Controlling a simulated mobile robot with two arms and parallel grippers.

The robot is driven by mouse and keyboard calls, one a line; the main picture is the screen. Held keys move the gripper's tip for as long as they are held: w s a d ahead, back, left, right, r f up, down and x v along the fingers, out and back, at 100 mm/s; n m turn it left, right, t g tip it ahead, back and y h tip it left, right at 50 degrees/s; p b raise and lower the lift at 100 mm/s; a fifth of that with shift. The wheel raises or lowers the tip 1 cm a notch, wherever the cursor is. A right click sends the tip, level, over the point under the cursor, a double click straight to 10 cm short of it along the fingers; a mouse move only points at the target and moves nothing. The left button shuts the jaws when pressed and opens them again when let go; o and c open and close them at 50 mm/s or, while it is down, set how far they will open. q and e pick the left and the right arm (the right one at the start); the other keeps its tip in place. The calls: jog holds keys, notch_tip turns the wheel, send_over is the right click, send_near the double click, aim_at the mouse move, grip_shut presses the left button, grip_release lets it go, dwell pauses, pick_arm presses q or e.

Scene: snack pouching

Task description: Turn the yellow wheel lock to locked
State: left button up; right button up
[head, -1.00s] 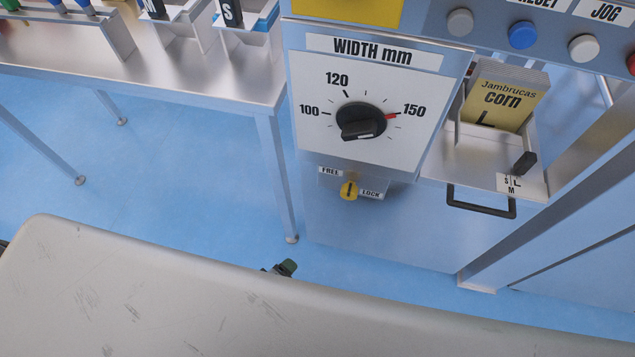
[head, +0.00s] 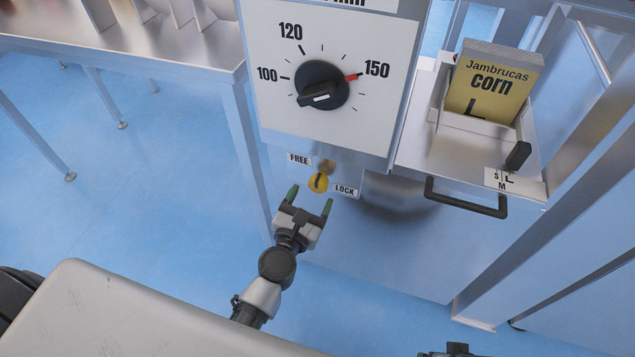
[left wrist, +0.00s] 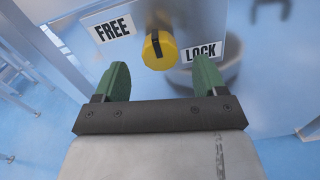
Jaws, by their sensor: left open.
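The yellow wheel lock (head: 318,183) is a small round knob with a dark mark on its face. It sits on the machine's front below the width dial, between the FREE label (head: 299,159) and the LOCK label (head: 345,191). In the left wrist view the yellow knob (left wrist: 160,50) is just beyond the fingertips, its dark mark slanting near upright. My left gripper (head: 309,197) is open and empty, its green fingers pointing at the knob from just below, apart from it. In the left wrist view the gripper (left wrist: 161,80) has the knob centred between its fingers.
The black width dial (head: 322,86) is above the lock. To the right are a tray with corn pouches (head: 492,85), a black lever (head: 518,155) and a black handle (head: 465,198). A metal table (head: 150,45) stands at the left. A dark part shows at the bottom edge.

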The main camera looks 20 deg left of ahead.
aim_at(316, 188)
pick_arm(q)
jog(key=shift+w+d, duration=0.1)
jog(key=shift+w, duration=2.25)
pick_arm(e)
jog(key=shift+f, duration=0.7)
pick_arm(q)
jog(key=c, duration=0.9)
